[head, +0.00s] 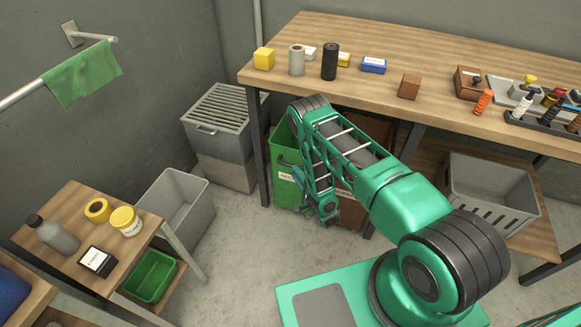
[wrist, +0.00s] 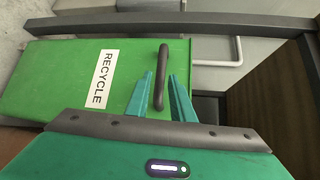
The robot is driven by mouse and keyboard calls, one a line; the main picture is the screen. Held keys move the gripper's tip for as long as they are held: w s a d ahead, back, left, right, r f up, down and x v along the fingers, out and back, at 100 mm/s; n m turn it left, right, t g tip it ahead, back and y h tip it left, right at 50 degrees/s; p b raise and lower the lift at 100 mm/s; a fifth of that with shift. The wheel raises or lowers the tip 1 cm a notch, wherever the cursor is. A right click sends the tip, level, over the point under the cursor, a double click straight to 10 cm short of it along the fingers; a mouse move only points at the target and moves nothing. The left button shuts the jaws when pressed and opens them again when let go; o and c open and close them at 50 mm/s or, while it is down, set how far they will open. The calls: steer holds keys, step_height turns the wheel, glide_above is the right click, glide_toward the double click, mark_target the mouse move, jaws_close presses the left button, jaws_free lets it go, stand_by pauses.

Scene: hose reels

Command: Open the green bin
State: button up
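The green bin (head: 283,190) stands under the workbench at its left end, partly hidden behind my arm in the head view. In the wrist view the green bin (wrist: 60,80) fills the left side, with a white RECYCLE label (wrist: 102,78) and a dark bar handle (wrist: 160,77). My gripper (wrist: 163,80) has its two teal fingers apart, one on each side of the handle's lower part. I cannot tell whether either finger touches the handle. In the head view my gripper (head: 327,212) is low in front of the bin.
A brown bin (head: 352,215) stands right of the green bin under the workbench (head: 430,75). The bench leg (head: 262,160) is close on the left. A grey vented cabinet (head: 222,140) and a grey tub (head: 172,205) stand further left. The floor in front is clear.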

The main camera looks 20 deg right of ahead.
mark_target(290, 166)
steer(key=shift+x, duration=3.2)
jaws_close()
